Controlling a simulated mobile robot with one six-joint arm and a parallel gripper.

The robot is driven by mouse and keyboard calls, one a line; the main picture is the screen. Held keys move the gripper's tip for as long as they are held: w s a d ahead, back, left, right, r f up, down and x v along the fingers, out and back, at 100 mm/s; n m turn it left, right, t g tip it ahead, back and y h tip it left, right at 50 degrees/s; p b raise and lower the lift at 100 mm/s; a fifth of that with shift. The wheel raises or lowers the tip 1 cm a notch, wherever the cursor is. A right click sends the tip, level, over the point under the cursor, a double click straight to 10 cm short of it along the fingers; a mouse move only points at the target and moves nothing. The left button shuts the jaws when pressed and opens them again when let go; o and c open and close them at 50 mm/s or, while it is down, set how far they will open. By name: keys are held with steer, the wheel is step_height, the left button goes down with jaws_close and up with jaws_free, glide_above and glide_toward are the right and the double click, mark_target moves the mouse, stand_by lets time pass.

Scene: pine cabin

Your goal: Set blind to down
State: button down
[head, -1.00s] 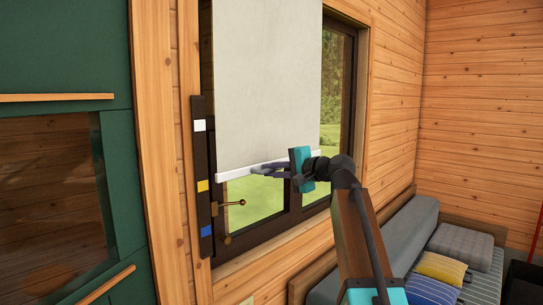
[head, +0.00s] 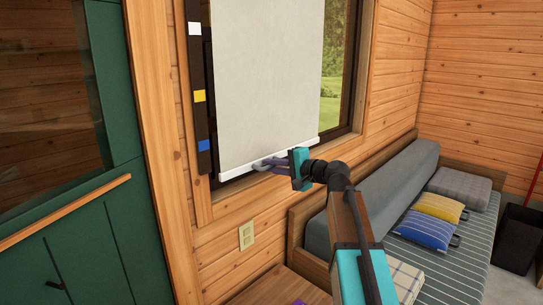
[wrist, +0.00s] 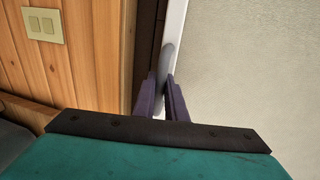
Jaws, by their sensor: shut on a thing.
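The blind (head: 265,80) is a pale roller sheet that covers most of the window. Its white bottom bar (head: 230,174) hangs near the window's lower edge, a little below the level of the blue mark (head: 204,146) on the dark side strip. My gripper (head: 264,163) is at the middle of the bar, shut on the grey pull loop (wrist: 166,55) of the bar. In the wrist view my purple fingers (wrist: 160,95) stand either side of the loop, with the bar (wrist: 176,25) beside them. The gripper hides part of the loop.
The dark strip (head: 198,70) also has a white and a yellow mark. A light switch (head: 246,236) is on the wall below the window. A wooden surface (head: 250,285) lies below.

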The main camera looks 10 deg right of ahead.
step_height(320, 180, down, 7)
steer(key=b, duration=0.2)
steer(key=shift+r, duration=0.2)
steer(key=shift+f, duration=0.1)
steer(key=c, duration=1.8)
jaws_free()
steer(key=b+v, duration=0.1)
steer(key=v, duration=1.3)
